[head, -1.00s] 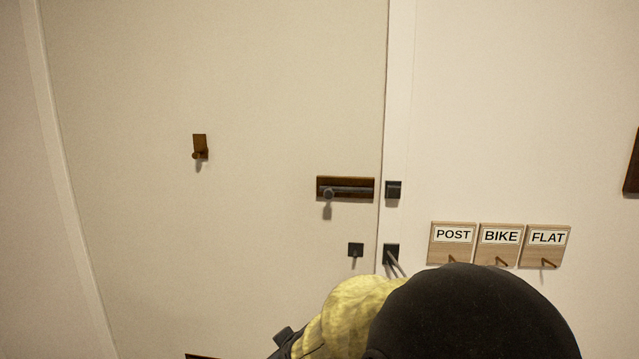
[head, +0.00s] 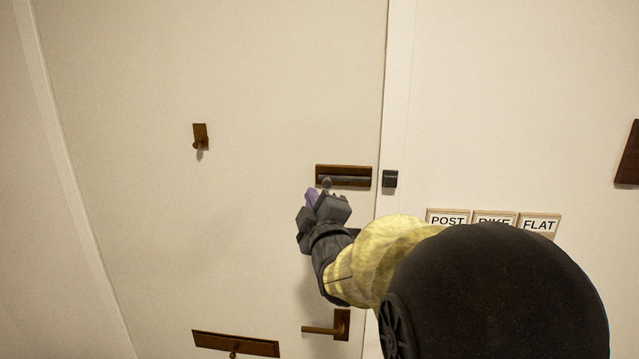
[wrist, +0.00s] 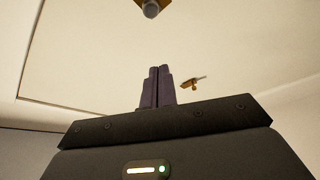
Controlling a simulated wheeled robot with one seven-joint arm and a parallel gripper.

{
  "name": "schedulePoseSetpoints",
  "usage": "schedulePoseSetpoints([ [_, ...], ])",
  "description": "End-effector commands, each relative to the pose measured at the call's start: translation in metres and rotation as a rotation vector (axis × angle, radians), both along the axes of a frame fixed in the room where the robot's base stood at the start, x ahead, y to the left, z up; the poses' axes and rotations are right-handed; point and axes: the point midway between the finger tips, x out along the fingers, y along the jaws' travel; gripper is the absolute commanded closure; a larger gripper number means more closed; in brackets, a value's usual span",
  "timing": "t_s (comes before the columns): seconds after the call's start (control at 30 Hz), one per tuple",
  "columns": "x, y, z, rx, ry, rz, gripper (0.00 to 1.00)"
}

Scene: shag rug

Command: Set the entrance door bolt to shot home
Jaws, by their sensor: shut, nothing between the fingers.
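The bolt (head: 350,181) is a dark grey bar on a brown plate on the door, with a round knob (head: 326,183) at its left end. The bar's right end stops short of the dark keeper (head: 390,179) on the door frame, with a gap between them. My gripper (head: 314,194) is shut and empty, just below and left of the knob; I cannot tell whether it touches. In the wrist view its shut purple fingers (wrist: 157,85) point toward the door, and the grey knob (wrist: 151,9) shows at the top edge, apart from the fingertips.
A brown peg (head: 200,136) is on the door at left. A door handle (head: 340,325) and a brown plate (head: 235,344) are lower down. POST, BIKE and FLAT tags (head: 540,224) hang right of the frame, partly behind my arm.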

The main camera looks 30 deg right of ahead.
Motion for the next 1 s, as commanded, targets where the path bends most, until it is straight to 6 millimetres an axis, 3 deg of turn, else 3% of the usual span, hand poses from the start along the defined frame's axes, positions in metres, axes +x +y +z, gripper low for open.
schedulePoseSetpoints([
  [0.73, 0.094, -0.022, 0.018, 0.002, 0.002, -0.001, 1.00],
  [1.0, 0.076, -0.050, 0.000, 0.002, 0.003, -0.002, 1.00],
])
